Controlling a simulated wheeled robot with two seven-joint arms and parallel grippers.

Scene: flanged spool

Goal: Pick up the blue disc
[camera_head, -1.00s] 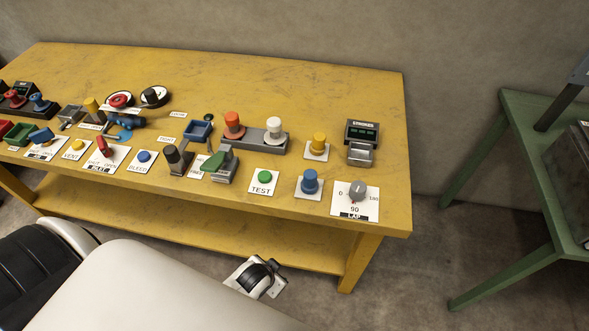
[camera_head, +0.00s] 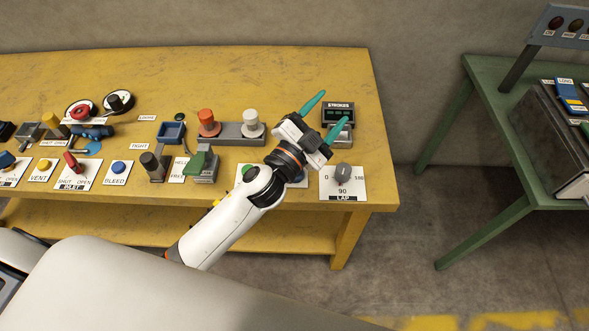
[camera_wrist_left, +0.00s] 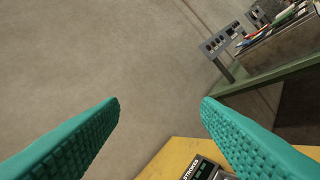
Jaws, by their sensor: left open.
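A flat light-blue disc (camera_head: 92,148) lies on the yellow bench, left of centre in the head view, beside a dark-blue tool (camera_head: 92,131) that partly covers it. My left gripper (camera_head: 334,106) is open and empty over the right end of the bench, near the STROKES counter (camera_head: 338,116), far to the right of the disc. Its teal fingers also show apart in the left wrist view (camera_wrist_left: 160,100), with wall between them. The disc is not in the wrist view. My right gripper is not in view.
The yellow bench (camera_head: 230,80) carries several knobs, levers and labelled plates along its front. The LAP dial (camera_head: 343,174) sits at its right front corner. My left arm hides part of the front row. A green table (camera_head: 480,70) stands to the right. The bench's back is clear.

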